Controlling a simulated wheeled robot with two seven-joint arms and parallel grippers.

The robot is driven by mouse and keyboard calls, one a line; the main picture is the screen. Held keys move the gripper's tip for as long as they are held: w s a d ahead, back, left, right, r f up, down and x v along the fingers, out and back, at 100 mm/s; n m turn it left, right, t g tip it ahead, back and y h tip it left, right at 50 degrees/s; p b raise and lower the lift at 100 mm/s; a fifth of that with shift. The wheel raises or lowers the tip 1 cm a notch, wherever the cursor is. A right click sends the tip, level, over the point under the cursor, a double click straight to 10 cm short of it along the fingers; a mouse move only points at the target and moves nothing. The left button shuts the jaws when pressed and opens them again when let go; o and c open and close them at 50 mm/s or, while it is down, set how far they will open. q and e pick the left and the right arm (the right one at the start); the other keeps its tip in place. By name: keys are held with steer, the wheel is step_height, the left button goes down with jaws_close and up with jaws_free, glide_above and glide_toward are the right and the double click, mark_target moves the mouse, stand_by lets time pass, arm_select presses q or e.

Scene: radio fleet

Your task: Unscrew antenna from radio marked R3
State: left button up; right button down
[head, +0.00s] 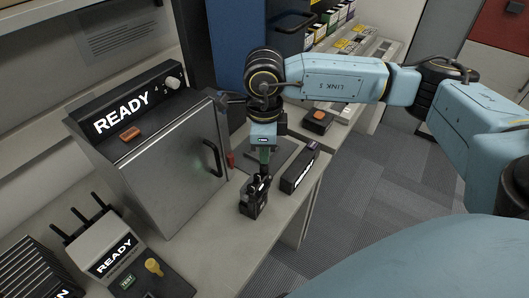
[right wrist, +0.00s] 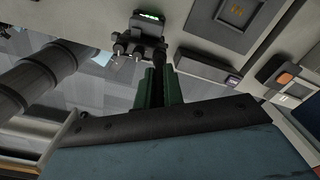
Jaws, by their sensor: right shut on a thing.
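A black handheld radio (head: 253,200) stands upright on the grey bench near its front edge. It also shows at the top of the right wrist view (right wrist: 143,43), with a small lit green display and knobs. Its marking cannot be read. My right gripper (head: 264,168) points down just above the radio. In the right wrist view its green fingers (right wrist: 156,90) are shut on the dark, upright antenna (right wrist: 158,62), which stands on the radio. The fingers hide part of the antenna. My left gripper is not in view.
A grey metal cabinet (head: 165,165) with a READY display stands left of the radio. A dark box (head: 300,173) with a white label lies close on the right. A READY unit with antennas (head: 107,248) is at lower left. An orange-buttoned box (head: 318,120) sits farther back.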

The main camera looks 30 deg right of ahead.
steer(key=shift+n+b, duration=0.4)
steer(key=shift+n, duration=0.7)
steer(key=shift+f+n+b, duration=0.15)
steer(key=shift+n+b, duration=0.35)
steer(key=c, duration=1.9)
jaws_free()
steer(key=shift+n, duration=0.3)
steer(key=shift+c, duration=0.2)
steer(key=o, duration=0.5)
step_height(320, 180, up, 14)
steer(key=shift+s+f, duration=0.1)
steer(key=shift+f, duration=0.05)
